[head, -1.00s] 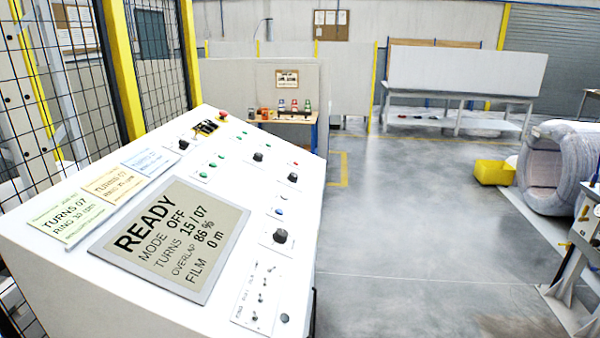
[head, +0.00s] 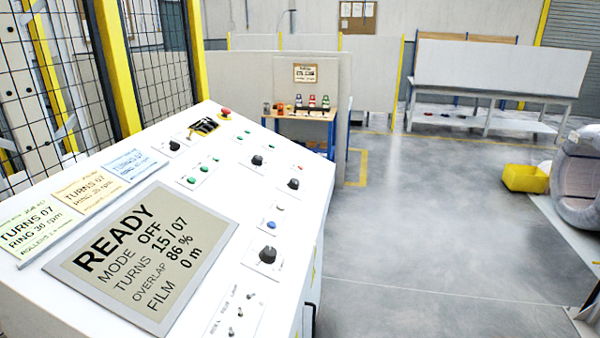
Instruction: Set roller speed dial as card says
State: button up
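A white sloped control console (head: 285,215) fills the left of the head view. Its display (head: 150,255) reads READY, MODE OFF, TURNS 15/07, OVERLAP 86 %, FILM 0 m. Three cards stand along its left edge: a green card (head: 35,228), an orange card (head: 90,188) and a blue card (head: 135,163). Black dials sit at the upper middle (head: 257,160), the right (head: 293,184) and lower down (head: 268,254). Their labels are unreadable. My gripper is not in view.
A red button (head: 225,112) and several small switches (head: 238,312) are also on the console. A mesh fence (head: 75,80) with yellow posts stands behind it. A small table (head: 310,115), a yellow bin (head: 525,178) and a wrapped coil (head: 580,180) stand beyond. The floor right of the console is clear.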

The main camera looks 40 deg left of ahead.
aim_at(294, 184)
jog(key=z, duration=0.05)
jog(key=i, duration=2.6)
jog(key=u, duration=2.9)
